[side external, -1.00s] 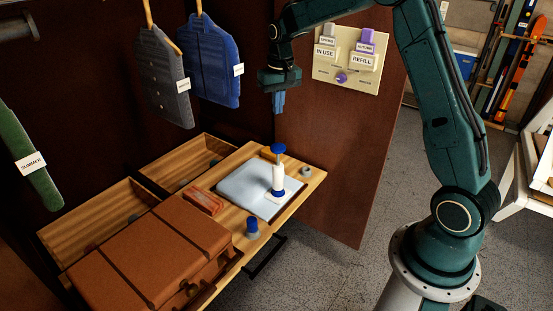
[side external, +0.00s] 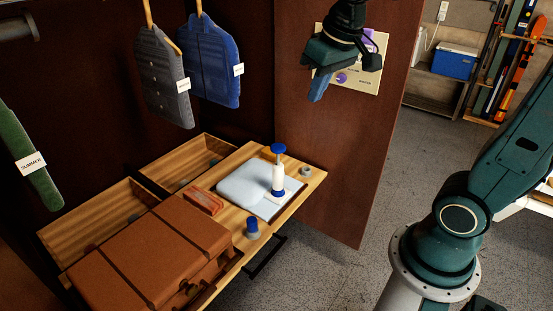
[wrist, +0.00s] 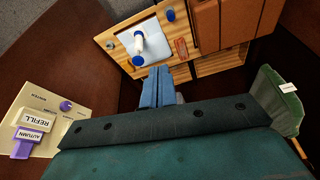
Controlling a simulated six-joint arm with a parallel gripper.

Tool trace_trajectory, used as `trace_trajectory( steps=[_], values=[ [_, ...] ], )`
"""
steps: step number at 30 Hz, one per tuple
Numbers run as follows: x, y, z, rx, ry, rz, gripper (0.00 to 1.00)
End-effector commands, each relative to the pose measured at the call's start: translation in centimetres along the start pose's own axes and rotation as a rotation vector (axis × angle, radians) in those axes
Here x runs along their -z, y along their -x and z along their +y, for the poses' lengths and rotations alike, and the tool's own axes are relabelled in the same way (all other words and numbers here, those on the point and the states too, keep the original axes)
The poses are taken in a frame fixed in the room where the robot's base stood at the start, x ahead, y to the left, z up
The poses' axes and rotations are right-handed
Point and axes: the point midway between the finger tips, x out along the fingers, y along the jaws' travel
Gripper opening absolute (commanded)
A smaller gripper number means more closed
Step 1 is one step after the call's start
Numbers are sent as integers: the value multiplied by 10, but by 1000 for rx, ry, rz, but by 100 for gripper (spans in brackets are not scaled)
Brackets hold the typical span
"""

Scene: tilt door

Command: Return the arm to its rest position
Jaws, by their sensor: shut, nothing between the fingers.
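My gripper (side external: 319,86) is in the upper middle of the side view, in front of the brown door (side external: 335,160) and its cream panel (side external: 372,90). Its blue fingers are together and empty, pointing down. In the wrist view the fingers (wrist: 162,88) also lie side by side with nothing between them. My gripper is in the air, apart from the drawer unit below. The panel in the wrist view (wrist: 40,118) carries purple-tabbed labels reading REFILL and AUTUMN, and a purple knob. In the side view the gripper hides much of the panel.
A wooden drawer unit (side external: 293,205) holds a folded pale cloth (side external: 240,187), a white bottle with a blue top (side external: 278,178) and a brown case (side external: 150,250). Grey (side external: 163,80), blue (side external: 210,60) and green (side external: 30,160) garments hang at left.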

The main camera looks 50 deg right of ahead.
Motion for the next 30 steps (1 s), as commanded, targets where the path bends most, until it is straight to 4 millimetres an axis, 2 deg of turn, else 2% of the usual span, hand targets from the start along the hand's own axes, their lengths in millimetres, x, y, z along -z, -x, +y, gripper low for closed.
trace_trajectory(
  steps=[3, 9, 18, 24, 30],
  values=[
    [-25, 12, -5, 10, 31, 32, 0],
    [-66, 23, -11, 25, 81, 81, 0],
    [-120, 26, -14, 47, 146, 146, 0],
    [-134, 24, -14, 53, 165, 164, 0],
    [-136, 24, -14, 53, 167, 164, 0]
  ],
)
